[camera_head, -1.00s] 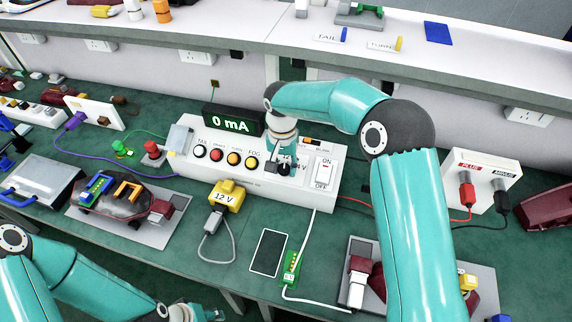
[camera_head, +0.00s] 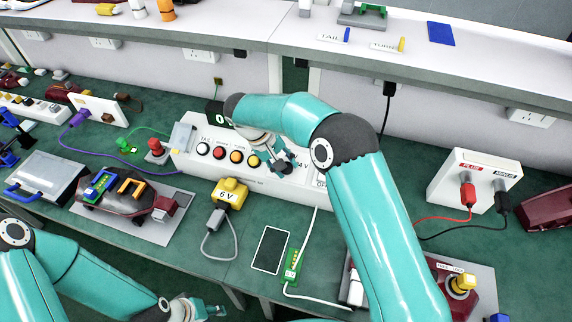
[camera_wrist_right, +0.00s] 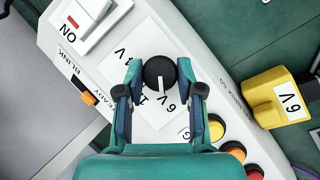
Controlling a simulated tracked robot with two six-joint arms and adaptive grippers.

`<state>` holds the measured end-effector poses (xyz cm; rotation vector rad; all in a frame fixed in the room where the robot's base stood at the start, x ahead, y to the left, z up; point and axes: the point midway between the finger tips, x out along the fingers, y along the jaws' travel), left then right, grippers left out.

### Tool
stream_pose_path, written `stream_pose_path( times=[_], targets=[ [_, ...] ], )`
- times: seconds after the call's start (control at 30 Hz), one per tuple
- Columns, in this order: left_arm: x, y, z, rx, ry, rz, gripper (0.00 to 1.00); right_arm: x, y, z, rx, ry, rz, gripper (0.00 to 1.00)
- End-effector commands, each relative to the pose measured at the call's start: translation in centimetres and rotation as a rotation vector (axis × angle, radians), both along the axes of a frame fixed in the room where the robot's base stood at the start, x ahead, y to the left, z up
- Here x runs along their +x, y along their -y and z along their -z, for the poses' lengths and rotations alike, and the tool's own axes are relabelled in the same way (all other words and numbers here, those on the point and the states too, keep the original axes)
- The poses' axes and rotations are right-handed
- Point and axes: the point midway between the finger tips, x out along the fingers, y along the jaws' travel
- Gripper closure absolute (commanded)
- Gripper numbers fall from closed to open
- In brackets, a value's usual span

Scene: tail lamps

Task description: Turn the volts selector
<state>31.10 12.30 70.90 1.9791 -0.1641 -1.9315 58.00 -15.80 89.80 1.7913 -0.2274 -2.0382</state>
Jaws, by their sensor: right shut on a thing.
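The volts selector is a round black knob (camera_wrist_right: 159,70) with a white pointer line, on the white control box (camera_head: 190,165). In the right wrist view its line points down towards the 6 V mark. My right gripper (camera_wrist_right: 160,78) has one finger on each side of the knob and is shut on it. In the head view the right gripper (camera_head: 284,164) partly hides the knob. The yellow box (camera_head: 229,194) reads 6 V, as it does in the right wrist view (camera_wrist_right: 283,97). My left gripper (camera_head: 208,309) is low at the bottom edge, away from the box; its jaw state is unclear.
A row of round buttons (camera_head: 236,156) lies left of the selector. An ON/OFF rocker switch (camera_wrist_right: 88,15) and an orange slider (camera_wrist_right: 88,98) are close by. A white socket box with red and black plugs (camera_head: 468,185) stands to the right. My right arm hides part of the bench.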

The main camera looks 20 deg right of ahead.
Motion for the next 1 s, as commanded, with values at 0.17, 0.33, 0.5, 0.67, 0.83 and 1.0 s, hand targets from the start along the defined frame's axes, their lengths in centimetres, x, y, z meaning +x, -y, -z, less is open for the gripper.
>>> stream_pose_path(
  times=[0.17,0.33,0.5,0.67,0.83,1.0],
  targets=[
    [0.0,0.0,0.2,0.0,0.0,0.0,0.6,-0.18,-0.18,0.15,-0.029,-0.026,-0.065,0.98],
    [0.0,0.0,0.26,0.0,0.0,0.0,0.6,-0.21,-0.19,0.17,-0.042,-0.036,-0.093,0.98],
    [0.0,0.0,0.26,0.0,0.0,0.0,0.6,-0.22,-0.2,0.18,-0.046,-0.039,-0.101,0.98],
    [0.0,0.0,0.26,0.0,0.0,0.0,0.6,-0.24,-0.2,0.19,-0.045,-0.039,-0.1,0.98],
    [0.0,0.0,0.26,0.0,0.0,0.0,0.6,-0.24,-0.2,0.2,-0.044,-0.039,-0.1,0.52],
    [0.0,0.0,0.26,0.0,0.0,0.0,0.6,-0.16,-0.14,0.15,-0.045,-0.036,-0.099,0.38]
  ],
)
